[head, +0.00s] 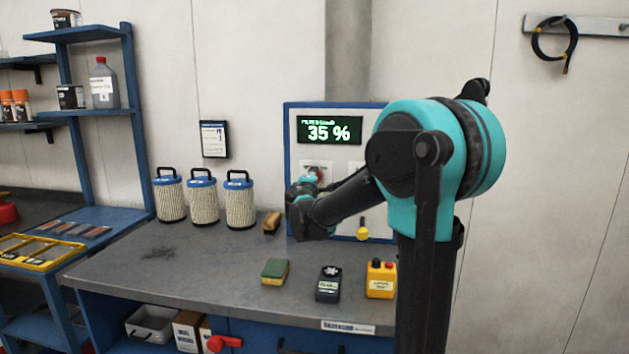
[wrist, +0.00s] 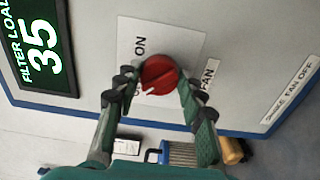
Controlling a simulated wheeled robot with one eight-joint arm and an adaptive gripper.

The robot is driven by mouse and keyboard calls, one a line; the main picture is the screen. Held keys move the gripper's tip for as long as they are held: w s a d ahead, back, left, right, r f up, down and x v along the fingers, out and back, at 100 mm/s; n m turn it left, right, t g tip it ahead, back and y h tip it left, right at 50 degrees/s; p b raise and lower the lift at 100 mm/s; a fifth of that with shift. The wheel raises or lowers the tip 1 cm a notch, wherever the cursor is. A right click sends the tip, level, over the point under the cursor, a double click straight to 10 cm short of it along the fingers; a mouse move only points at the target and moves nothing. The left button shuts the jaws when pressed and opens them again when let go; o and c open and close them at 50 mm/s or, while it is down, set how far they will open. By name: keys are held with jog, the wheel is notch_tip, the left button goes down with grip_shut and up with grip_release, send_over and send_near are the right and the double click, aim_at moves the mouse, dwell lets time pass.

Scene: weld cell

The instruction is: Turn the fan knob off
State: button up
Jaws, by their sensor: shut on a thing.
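The fan knob (wrist: 160,75) is a round red knob on a white label plate reading "ON" and "FAN" in the wrist view. In the head view a bit of the red knob (head: 318,172) shows just past my gripper. My gripper (wrist: 154,90) is shut on the knob, with one finger on each side of it. The knob's pale pointer mark shows on its face, and part of the label is hidden by the left finger. The blue-edged panel (head: 290,135) has a display (head: 329,130) reading 35 %.
Filter cartridges (head: 203,197) stand left of the panel. A brush (head: 271,223), a sponge (head: 275,271), a dark meter (head: 328,284) and a yellow button box (head: 381,279) lie on the grey bench (head: 190,275).

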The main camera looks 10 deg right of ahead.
jog(key=shift+n, duration=0.3)
jog(key=o, duration=1.2)
jog(key=shift+s+a, duration=0.1)
jog(key=v, duration=1.1)
jog(key=shift+s+a, duration=0.1)
jog(key=shift+s, duration=0.25)
